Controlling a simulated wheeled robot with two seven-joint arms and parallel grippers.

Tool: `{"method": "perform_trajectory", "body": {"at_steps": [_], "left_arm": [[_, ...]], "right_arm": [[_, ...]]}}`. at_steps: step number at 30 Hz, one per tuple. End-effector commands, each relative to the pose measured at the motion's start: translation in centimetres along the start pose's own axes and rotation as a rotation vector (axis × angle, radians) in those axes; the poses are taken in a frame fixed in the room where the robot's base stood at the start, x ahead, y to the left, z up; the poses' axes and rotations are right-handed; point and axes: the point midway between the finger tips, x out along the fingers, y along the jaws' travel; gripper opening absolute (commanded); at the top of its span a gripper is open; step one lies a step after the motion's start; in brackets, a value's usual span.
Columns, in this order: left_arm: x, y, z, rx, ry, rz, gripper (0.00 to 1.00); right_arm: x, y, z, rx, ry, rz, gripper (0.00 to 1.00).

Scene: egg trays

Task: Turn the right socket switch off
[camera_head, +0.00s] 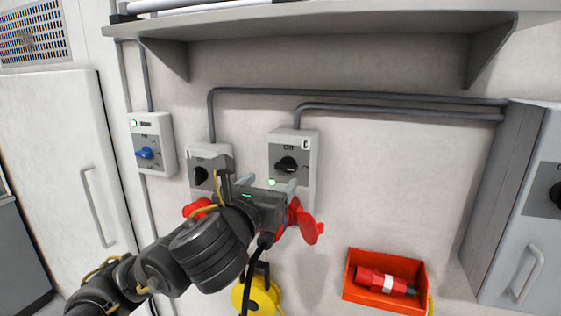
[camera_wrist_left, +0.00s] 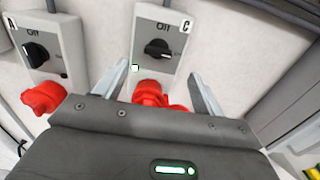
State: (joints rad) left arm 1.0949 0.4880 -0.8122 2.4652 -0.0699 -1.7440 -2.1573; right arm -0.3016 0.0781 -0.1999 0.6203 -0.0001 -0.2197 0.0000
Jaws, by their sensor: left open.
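The right socket box (camera_head: 310,147), marked C, is a grey wall unit with a black rotary knob (camera_head: 287,165) below an "Off" label. The knob, also in the left wrist view (camera_wrist_left: 158,48), looks turned sideways, not up toward the label. A small lamp (camera_head: 272,182) at its lower left looks lit. A red socket with its cover (camera_head: 309,226) is below, partly hidden by my gripper. My left gripper (camera_head: 268,183) is open and empty just below the knob, its fingertips (camera_wrist_left: 163,80) spread apart around the box's lower part. My right gripper is not in view.
The left socket box (camera_head: 222,152), marked A, with its own knob and red socket, is close on the left. A blue-knob switch box (camera_head: 152,127) is further left. A shelf (camera_head: 330,25) overhangs above. A red bin (camera_head: 349,275) holding a red plug is lower right.

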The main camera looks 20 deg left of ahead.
Motion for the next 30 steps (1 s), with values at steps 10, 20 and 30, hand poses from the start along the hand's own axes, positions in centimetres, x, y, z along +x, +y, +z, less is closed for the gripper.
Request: {"method": "perform_trajectory", "body": {"at_steps": [10, 20, 30], "left_arm": [[6.0, 0.3, -0.3, 0.002, 0.008, 0.002, 0.69], [9.3, 0.3, -0.2, 0.000, 0.006, 0.002, 0.69], [9.4, 0.3, -0.2, 0.000, 0.006, 0.000, 0.65]], "right_arm": [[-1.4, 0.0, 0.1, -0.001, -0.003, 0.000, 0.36], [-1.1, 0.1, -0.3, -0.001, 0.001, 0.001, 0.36], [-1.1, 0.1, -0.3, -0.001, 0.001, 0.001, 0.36]]}}
